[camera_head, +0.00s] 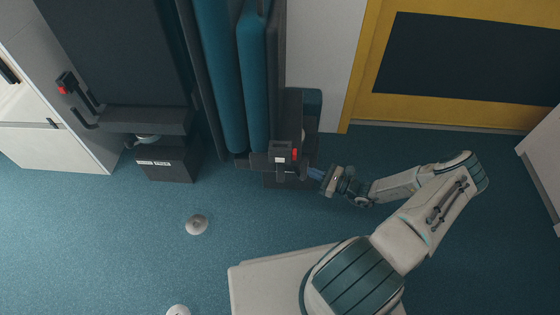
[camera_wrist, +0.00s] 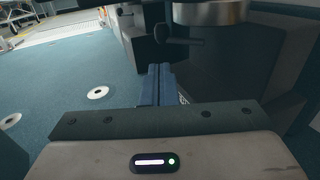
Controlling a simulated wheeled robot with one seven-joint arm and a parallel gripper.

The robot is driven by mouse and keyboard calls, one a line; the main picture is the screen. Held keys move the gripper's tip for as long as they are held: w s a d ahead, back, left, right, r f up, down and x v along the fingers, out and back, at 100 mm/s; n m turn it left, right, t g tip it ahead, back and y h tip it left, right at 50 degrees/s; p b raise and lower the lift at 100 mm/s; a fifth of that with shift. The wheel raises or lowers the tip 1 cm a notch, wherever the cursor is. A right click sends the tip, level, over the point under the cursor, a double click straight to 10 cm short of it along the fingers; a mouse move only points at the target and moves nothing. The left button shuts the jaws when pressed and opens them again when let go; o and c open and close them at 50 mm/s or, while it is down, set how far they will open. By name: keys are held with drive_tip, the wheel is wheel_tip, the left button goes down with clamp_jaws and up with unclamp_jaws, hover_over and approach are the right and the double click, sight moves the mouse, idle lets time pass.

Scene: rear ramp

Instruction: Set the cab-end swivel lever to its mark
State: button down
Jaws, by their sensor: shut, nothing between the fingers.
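A dark swivel lever (camera_wrist: 180,38) with a rounded tip sticks out to the left below a metal collar (camera_wrist: 205,12) in the wrist view. My gripper (camera_wrist: 155,72) is shut and empty. Its blue fingers point forward, just below the lever's tip in the picture; I cannot tell whether they touch it. In the head view my gripper (camera_head: 314,174) is low beside the right-hand seat base (camera_head: 285,182). The seat parts above hide most of that lever there. I cannot make out the lever's mark in either view.
A second seat base (camera_head: 168,165) with white labels stands at the left. Blue seat cushions (camera_head: 252,80) and a black box with a red button (camera_head: 282,153) overhang near my gripper. A yellow-framed panel (camera_head: 450,60) is behind. White floor discs (camera_head: 197,224) dot the open floor.

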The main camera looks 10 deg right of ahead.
drive_tip(key=b+x, duration=0.5)
drive_tip(key=x, duration=0.9)
drive_tip(key=shift+w+d, duration=0.15)
drive_tip(key=shift+d, duration=0.05)
